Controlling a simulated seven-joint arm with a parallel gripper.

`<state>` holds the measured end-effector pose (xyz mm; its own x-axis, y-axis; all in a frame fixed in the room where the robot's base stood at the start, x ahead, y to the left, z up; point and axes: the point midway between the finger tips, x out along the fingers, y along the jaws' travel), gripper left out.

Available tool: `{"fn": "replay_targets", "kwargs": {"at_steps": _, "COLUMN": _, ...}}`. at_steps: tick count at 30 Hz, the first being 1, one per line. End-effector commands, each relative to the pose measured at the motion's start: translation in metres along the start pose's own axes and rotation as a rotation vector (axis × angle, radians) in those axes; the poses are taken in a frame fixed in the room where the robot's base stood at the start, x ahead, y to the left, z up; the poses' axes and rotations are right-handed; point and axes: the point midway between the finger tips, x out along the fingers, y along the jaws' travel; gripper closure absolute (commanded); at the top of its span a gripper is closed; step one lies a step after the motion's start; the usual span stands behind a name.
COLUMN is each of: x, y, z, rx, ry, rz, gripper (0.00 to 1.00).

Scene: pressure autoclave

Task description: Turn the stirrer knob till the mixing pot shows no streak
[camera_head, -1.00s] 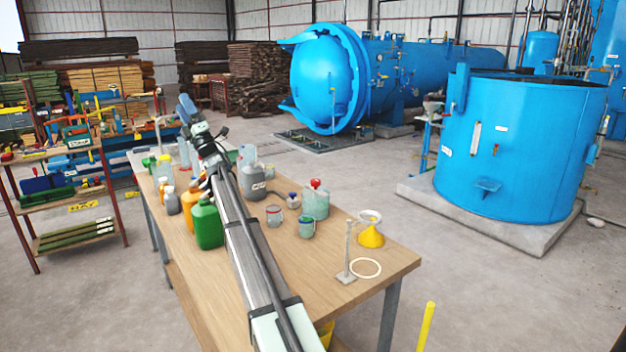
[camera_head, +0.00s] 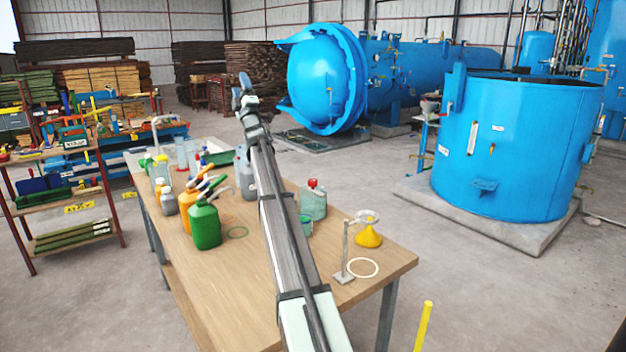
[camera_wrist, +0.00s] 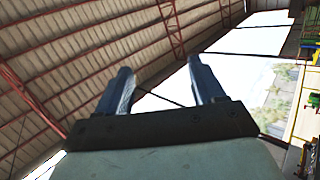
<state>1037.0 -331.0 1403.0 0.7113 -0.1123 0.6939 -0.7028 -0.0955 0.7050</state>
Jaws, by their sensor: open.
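My gripper (camera_head: 243,88) is raised above the far part of the workbench, at the end of my arm. In the wrist view its two fingers (camera_wrist: 160,72) stand apart with nothing between them, pointing toward the roof and a bright opening. A large blue open-topped tank (camera_head: 515,150) stands at the right, with a pale sight gauge (camera_head: 471,141) and a small fitting (camera_head: 491,148) on its side. I cannot tell whether it is the mixing pot. I cannot make out a stirrer knob or a streak in either view. My gripper is far from the tank.
My arm hides some. A blue autoclave (camera_head: 325,80) stands behind. Floor between is clear.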

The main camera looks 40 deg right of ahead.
Motion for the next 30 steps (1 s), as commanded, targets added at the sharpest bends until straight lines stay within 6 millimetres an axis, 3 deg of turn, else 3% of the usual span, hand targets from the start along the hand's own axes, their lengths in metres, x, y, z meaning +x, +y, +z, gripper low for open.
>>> {"fn": "replay_targets", "kwargs": {"at_steps": 7, "x": 0.014, "y": -0.037, "z": 0.059, "rx": 0.379, "ry": -0.202, "rz": -0.161, "gripper": 0.32}}
{"fn": "replay_targets", "kwargs": {"at_steps": 14, "x": 0.011, "y": -0.076, "z": 0.121, "rx": 0.816, "ry": -0.506, "rz": -0.256, "gripper": 0.32}}
{"fn": "replay_targets", "kwargs": {"at_steps": 23, "x": -0.015, "y": -0.116, "z": 0.19, "rx": 1.338, "ry": -0.992, "rz": -0.201, "gripper": 0.32}}
{"fn": "replay_targets", "kwargs": {"at_steps": 30, "x": -0.049, "y": -0.137, "z": 0.233, "rx": 1.674, "ry": -1.426, "rz": 0.016, "gripper": 0.32}}
